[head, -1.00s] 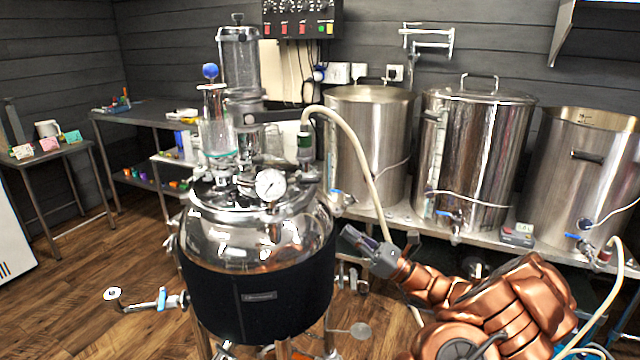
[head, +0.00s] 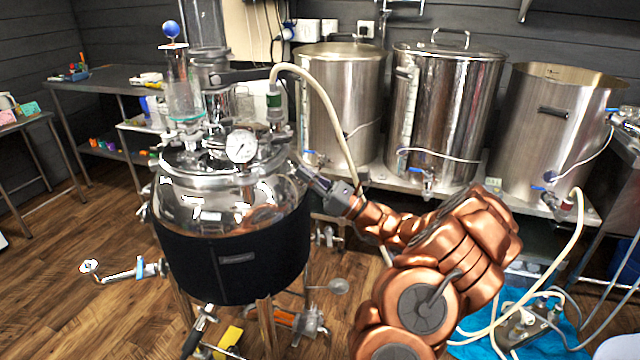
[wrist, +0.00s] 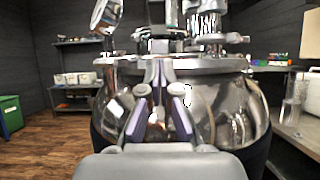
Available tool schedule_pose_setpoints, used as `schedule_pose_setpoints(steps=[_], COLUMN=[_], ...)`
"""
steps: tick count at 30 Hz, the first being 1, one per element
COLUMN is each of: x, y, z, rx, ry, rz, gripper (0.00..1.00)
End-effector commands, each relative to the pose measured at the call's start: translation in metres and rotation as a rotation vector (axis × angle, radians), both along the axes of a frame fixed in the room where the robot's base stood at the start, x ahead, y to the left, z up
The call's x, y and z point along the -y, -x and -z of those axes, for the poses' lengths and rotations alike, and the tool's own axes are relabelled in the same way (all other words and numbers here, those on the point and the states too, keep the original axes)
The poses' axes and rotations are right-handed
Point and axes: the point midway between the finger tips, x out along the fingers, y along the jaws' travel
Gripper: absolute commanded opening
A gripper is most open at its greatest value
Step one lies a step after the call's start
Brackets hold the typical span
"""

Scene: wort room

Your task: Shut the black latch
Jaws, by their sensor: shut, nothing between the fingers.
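A steel vessel (head: 175,195) with a black jacket stands left of the middle in the head view. A black lever-like bar (head: 243,76) juts right from the column above its lid. It may be the black latch, but I cannot tell. My gripper (head: 303,172) is at the vessel's upper right shoulder, just below the lid rim, apart from the bar. In the wrist view my gripper (wrist: 158,75) points at the vessel (wrist: 235,105), its two fingers drawn together and empty. I cannot tell whether the fingertips touch the steel.
A pressure gauge (head: 241,146) and a pale hose (head: 335,120) rise near the lid, the hose close behind my gripper. Large steel pots (head: 445,110) stand on a bench behind. A valve pipe (head: 125,272) sticks out left of the vessel. Wooden floor is open at left.

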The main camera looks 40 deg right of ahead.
Motion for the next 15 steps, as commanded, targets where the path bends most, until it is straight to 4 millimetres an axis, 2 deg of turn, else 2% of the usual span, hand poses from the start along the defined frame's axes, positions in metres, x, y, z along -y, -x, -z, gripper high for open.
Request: schedule_pose_setpoints(steps=[5,9,15], x=[-0.015,-0.016,-0.017], y=[-0.023,-0.025,-0.028], z=[-0.016,-0.037,-0.051], rx=[0.001,0.003,0.002], ry=[0.0,0.001,0.0], rz=[-0.003,-0.001,0.0], gripper=[0.0,0.0,0.0])
